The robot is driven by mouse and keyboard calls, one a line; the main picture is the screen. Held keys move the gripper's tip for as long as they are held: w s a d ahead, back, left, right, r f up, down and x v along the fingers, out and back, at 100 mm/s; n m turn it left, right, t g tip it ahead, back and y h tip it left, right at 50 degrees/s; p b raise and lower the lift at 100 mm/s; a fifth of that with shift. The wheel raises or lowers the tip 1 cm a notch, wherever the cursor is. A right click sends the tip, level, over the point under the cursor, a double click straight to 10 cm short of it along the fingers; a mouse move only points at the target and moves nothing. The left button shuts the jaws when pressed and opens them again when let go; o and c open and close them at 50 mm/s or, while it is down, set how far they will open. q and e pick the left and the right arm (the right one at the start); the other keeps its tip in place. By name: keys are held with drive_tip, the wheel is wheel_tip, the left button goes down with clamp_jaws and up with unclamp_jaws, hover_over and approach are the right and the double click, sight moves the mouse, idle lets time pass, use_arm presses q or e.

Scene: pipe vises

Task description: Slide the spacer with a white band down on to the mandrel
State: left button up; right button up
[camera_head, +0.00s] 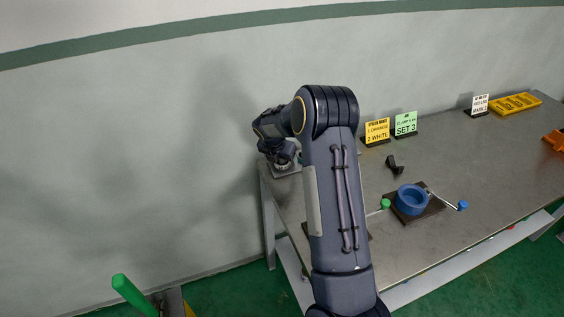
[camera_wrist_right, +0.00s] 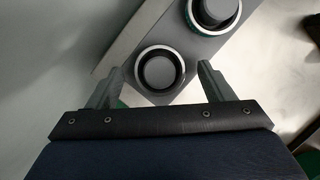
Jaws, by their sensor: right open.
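A round dark piece with a white band (camera_wrist_right: 160,93) lies ahead of and between the fingertips, with a grey round centre. I cannot tell whether the fingers touch it. A second round piece with a white ring (camera_wrist_right: 212,33) and some green stands beside it on the plate. I cannot tell which is the mandrel. My left gripper is out of view.
A blue round vise (camera_head: 411,200) on a dark base has handles with green and blue knobs. A small black part (camera_head: 395,165) lies behind it. Yellow (camera_head: 377,131), green (camera_head: 405,124) and white (camera_head: 480,104) signs and a yellow tray (camera_head: 516,104) line the back. The right-middle bench is clear.

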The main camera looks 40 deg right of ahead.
drive_tip(key=c, duration=1.1)
drive_tip(key=shift+o, duration=0.2)
drive_tip(key=shift+r, duration=0.1)
